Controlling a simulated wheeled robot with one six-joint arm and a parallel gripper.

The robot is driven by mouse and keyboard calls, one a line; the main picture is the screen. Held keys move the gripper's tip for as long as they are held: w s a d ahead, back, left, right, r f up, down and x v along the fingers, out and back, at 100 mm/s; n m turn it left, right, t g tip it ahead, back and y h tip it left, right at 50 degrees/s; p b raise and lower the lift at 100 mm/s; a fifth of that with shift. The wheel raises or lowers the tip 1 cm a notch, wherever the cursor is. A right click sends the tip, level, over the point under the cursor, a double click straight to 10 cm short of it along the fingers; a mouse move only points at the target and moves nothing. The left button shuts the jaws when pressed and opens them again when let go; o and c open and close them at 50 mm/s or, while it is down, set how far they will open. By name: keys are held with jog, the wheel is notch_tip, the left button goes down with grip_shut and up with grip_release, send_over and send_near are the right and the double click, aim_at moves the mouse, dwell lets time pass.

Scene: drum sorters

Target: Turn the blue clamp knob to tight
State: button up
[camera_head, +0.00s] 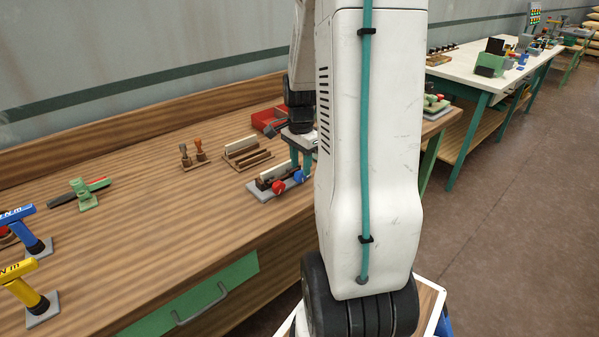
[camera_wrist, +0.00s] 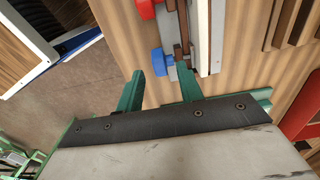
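The blue clamp knob (camera_wrist: 162,63) shows in the wrist view on the side of a clamp with a grey base (camera_wrist: 203,22). In the head view the blue knob (camera_head: 298,177) is at the clamp's front, close to my gripper's teal fingers. A red knob (camera_wrist: 147,9) sits farther along the same side, and it also shows in the head view (camera_head: 278,187). My gripper (camera_wrist: 161,74) is open, its two fingertips spread either side of the blue knob in the wrist picture. I see gaps beside the knob; whether the tips reach its depth I cannot tell.
The clamp stands near the front edge of the wooden bench (camera_head: 150,235). A slotted wooden rack (camera_head: 245,153), stamps (camera_head: 194,154) and a red box (camera_head: 268,120) are behind it. My arm hides the area to the right.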

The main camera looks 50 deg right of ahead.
aim_at(301, 171)
jog(key=shift+f, duration=1.7)
grip_shut()
jog(key=y, duration=0.2)
jog(key=shift+d+t+y, duration=0.3)
jog(key=shift+y, duration=0.1)
jog(key=shift+s+d+f+t+y, duration=0.15)
jog(key=shift+t+y, duration=0.15)
jog(key=shift+y, duration=0.75)
jog(key=shift+w+d+r+t+y, duration=0.1)
jog(key=shift+t+y, duration=0.2)
jog(key=shift+y, duration=0.75)
jog(key=shift+s+f, duration=0.1)
grip_release()
